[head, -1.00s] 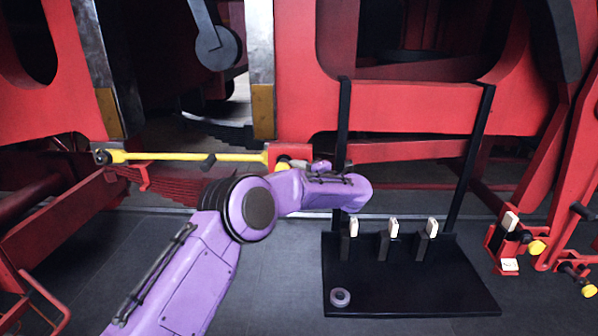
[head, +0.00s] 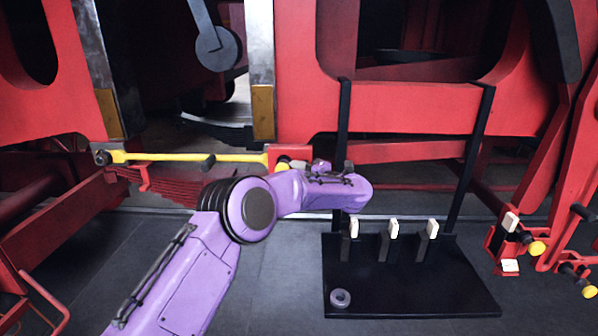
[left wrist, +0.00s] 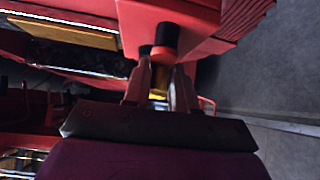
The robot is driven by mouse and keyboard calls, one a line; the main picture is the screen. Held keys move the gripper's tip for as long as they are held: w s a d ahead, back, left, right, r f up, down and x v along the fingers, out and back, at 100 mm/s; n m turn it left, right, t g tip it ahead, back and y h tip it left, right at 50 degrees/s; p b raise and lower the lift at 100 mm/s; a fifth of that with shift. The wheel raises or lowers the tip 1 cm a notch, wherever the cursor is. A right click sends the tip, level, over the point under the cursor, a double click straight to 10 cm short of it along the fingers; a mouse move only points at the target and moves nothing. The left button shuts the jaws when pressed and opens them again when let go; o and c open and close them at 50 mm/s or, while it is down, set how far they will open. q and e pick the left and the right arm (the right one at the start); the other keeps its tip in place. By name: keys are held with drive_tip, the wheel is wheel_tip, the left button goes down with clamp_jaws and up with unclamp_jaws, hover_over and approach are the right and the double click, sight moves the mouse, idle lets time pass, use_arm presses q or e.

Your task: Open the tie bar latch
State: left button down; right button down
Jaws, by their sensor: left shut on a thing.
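The yellow tie bar (head: 190,157) lies level across the opening, with a black stub (head: 208,161) near its middle. Its right end meets a red block (head: 290,153), where a yellow latch knob (head: 283,165) shows just above my purple arm. In the left wrist view, the red block (left wrist: 205,22) carries a black cylinder (left wrist: 166,38). Below that, my left gripper (left wrist: 160,80) has its fingers on either side of the yellow knob (left wrist: 158,92), shut on it. In the head view my own arm hides the fingers. My right gripper is out of view.
A black stand (head: 420,290) with upright posts and several white-tipped holders is to the right of my arm. A grey ring (head: 340,298) lies on its base. Red fittings with yellow knobs (head: 537,247) are at far right. Red frame beams surround the tie bar.

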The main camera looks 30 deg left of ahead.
use_arm(q)
drive_tip(key=shift+f, duration=0.5)
drive_tip(key=c, duration=1.1)
unclamp_jaws()
drive_tip(key=shift+s, duration=0.1)
drive_tip(key=shift+o, duration=0.2)
drive_tip(key=shift+r, duration=0.1)
drive_tip(key=b+v, duration=0.4)
drive_tip(key=v, duration=0.6)
drive_tip(key=shift+d+b, duration=0.2)
drive_tip(key=shift+b, duration=0.2)
